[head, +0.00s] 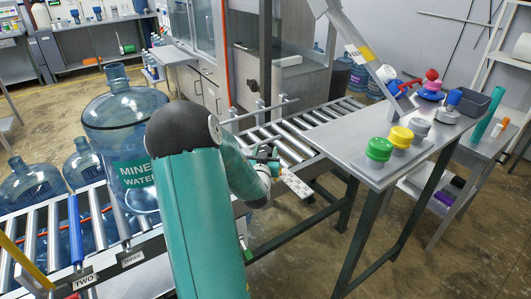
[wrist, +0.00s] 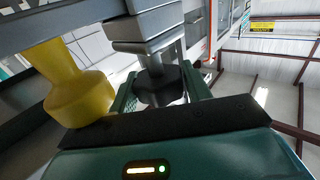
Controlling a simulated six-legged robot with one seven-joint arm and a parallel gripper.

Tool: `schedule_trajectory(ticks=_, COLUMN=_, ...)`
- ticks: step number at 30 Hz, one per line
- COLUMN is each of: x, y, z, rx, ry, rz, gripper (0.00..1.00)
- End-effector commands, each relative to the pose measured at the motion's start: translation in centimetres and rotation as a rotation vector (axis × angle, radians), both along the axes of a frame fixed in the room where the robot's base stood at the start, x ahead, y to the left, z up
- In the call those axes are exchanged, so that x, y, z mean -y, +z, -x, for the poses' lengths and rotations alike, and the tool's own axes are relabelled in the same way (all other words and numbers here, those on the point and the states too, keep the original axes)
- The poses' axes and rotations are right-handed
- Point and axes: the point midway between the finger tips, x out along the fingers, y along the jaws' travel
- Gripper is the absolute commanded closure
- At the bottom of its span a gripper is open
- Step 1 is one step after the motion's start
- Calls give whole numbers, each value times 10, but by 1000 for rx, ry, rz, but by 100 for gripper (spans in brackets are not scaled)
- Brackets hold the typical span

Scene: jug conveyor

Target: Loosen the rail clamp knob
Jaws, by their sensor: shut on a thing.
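The rail clamp knob is the dark, lobed knob (wrist: 160,86) in the middle of the wrist view. It sits on a short grey stem under a grey clamp block (wrist: 150,28). My gripper (wrist: 161,80) has one teal finger on each side of the knob and is shut on it. In the head view my own arm covers much of this spot beside the conveyor, and I cannot make out the knob there.
A yellow stepped cylinder (wrist: 75,85) stands close left of my gripper. A large blue water jug (head: 122,130) stands on the roller conveyor (head: 35,235), left of my arm. A metal side table (head: 365,165) with green and yellow caps stands to the right.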

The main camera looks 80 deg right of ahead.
Motion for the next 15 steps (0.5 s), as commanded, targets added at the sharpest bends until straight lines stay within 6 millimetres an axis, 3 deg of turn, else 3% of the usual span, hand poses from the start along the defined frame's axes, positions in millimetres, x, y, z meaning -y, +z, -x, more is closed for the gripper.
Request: schedule_trajectory(ticks=15, x=0, y=0, z=2, rx=0, ry=459, rz=1, gripper=75)
